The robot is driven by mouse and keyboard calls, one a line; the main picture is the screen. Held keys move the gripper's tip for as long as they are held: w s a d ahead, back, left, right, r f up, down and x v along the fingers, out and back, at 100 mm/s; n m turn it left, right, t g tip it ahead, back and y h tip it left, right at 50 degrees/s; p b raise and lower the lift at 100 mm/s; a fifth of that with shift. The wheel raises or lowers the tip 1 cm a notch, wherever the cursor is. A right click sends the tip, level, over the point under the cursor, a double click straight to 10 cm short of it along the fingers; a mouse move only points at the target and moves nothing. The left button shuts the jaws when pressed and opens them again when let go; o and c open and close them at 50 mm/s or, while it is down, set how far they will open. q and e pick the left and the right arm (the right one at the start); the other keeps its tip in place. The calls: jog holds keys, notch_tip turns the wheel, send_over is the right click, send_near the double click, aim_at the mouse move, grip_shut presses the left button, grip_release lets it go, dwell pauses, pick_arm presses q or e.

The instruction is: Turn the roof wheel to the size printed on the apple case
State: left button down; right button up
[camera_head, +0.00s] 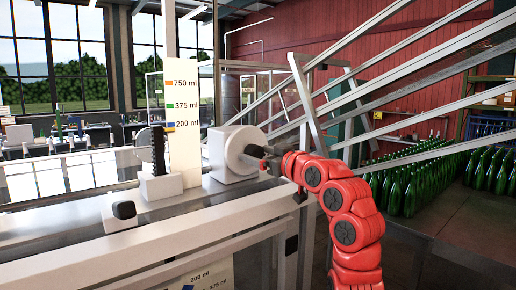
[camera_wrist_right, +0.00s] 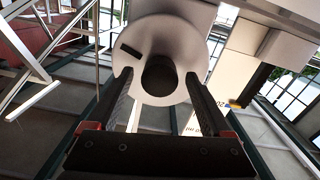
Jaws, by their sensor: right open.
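The white roof wheel (camera_head: 243,153) sits on the side of a white housing on top of the machine. In the right wrist view the wheel (camera_wrist_right: 187,38) faces me, with a dark round hub (camera_wrist_right: 159,76) and a dark bar mark near its rim. My right gripper (camera_head: 264,157) is at the wheel's face. In the wrist view its open fingers (camera_wrist_right: 157,78) stand either side of the hub, with visible gaps; contact cannot be told. I cannot make out the apple case. My left gripper is not in view.
A black toothed post (camera_head: 158,151) on a white block stands left of the scale. Slanted metal rails (camera_head: 400,80) cross behind my right arm. Many green bottles (camera_head: 405,185) stand at the right. A lower panel (camera_head: 207,273) also shows ml labels.

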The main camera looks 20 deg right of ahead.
jog(key=shift+w, duration=0.15)
grip_shut()
dwell(0.4)
